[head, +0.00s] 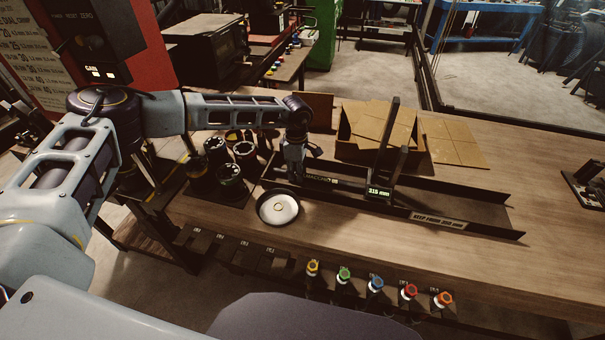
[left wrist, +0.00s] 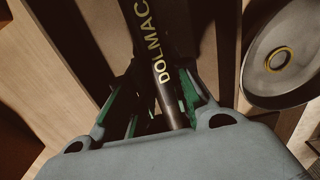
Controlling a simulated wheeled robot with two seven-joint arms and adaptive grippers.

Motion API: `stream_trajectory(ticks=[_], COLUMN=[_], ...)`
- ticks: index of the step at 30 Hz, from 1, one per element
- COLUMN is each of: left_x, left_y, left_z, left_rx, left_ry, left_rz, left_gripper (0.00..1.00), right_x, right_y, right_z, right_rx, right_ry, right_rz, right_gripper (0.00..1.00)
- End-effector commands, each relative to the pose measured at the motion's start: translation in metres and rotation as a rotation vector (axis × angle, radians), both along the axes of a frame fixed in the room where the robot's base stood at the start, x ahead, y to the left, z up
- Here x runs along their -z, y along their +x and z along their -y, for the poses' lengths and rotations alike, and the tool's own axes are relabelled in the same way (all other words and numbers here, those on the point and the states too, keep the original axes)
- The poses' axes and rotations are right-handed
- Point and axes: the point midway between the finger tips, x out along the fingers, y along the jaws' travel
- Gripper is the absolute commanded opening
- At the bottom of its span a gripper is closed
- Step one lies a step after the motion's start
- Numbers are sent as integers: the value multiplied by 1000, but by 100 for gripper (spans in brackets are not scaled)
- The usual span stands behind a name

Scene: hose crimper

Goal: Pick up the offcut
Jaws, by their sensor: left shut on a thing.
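The offcut is a dark length of hose with pale yellow lettering (left wrist: 163,62) in the left wrist view. It runs from the top edge down between my fingers. In the head view its lettered part (head: 321,180) shows at the left end of the long dark measuring tray (head: 470,221). My left gripper (head: 295,176) points down at that end and is shut on the hose; its green-lined fingers (left wrist: 160,108) stand on both sides of it. The hose's gripped end is partly hidden by the gripper. I cannot tell whether the hose touches the tray. My right gripper is not in view.
A pale round dish (head: 265,212) with a yellow ring (head: 279,208) stands in front of the tray. An upright slider with a "315 mm" display (head: 378,191) crosses the tray. A cardboard box (head: 365,150) stands behind. Several colour-topped fittings (head: 376,286) line the front edge.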

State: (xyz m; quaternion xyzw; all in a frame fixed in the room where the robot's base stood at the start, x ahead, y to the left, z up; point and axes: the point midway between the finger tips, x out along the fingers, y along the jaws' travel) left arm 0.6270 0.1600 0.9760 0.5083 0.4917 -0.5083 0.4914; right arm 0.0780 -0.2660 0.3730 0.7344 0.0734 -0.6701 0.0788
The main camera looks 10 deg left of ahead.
Motion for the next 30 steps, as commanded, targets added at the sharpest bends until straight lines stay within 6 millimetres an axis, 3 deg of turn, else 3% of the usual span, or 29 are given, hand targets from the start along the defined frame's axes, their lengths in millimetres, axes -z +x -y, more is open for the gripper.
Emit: stream_trajectory(ticks=[8, 24, 30], left_x=[-19, -83, -96], left_y=[1, 1, 0], left_z=[0, 1, 0], left_rx=[-1, 0, 0], left_ry=[-1, -2, -1], left_rz=[2, 2, 1], left_gripper=[0, 0, 0], right_x=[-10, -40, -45], right_y=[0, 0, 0], right_z=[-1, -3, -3], right_rx=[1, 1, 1], right_ry=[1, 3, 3], right_rz=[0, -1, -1], right_gripper=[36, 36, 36])
